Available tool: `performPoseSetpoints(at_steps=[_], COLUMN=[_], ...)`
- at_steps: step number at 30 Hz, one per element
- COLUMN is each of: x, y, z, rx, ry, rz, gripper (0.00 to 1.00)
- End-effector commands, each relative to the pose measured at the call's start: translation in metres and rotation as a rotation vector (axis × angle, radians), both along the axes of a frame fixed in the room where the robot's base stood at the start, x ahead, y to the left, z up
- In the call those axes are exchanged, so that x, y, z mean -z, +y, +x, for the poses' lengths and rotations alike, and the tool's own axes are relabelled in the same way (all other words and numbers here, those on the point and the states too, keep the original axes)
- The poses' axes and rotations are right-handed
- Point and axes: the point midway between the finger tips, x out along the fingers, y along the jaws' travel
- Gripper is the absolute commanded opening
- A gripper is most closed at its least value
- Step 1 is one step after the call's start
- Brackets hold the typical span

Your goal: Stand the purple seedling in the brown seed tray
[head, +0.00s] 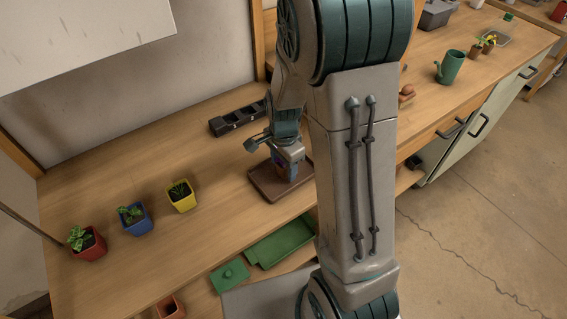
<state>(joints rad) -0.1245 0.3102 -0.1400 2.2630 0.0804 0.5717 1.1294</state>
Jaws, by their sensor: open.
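The brown seed tray (268,188) lies on the wooden bench near the middle of the head view, partly hidden behind my arm. My gripper (284,168) is low over the tray, pointing down, with its jaws open. A small purple-blue pot, which looks like the purple seedling (278,162), shows at the jaws, over the tray. The gripper hides most of it and I see no leaves. I cannot tell whether its base touches the tray floor.
Red (87,244), blue (136,219) and yellow (181,197) potted seedlings stand at the left. A black celled tray (238,119) lies behind the gripper. A green tray (280,242) sits lower in front. A green watering can (450,67) stands far right. The bench between the yellow pot and brown tray is clear.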

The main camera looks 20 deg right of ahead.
Motion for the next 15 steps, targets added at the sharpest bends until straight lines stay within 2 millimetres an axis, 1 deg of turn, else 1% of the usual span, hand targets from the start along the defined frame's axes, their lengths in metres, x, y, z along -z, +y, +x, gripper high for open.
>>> performPoseSetpoints(at_steps=[5, 12, 15], x=[-0.027, -0.08, -0.098], y=[0.0, 0.0, 0.0], z=[0.001, 0.001, 0.001], rx=[-0.001, 0.0, -0.001], ry=[-0.006, -0.007, -0.005], rz=[0.0, 0.001, 0.0], gripper=[0.56, 0.56, 0.56])
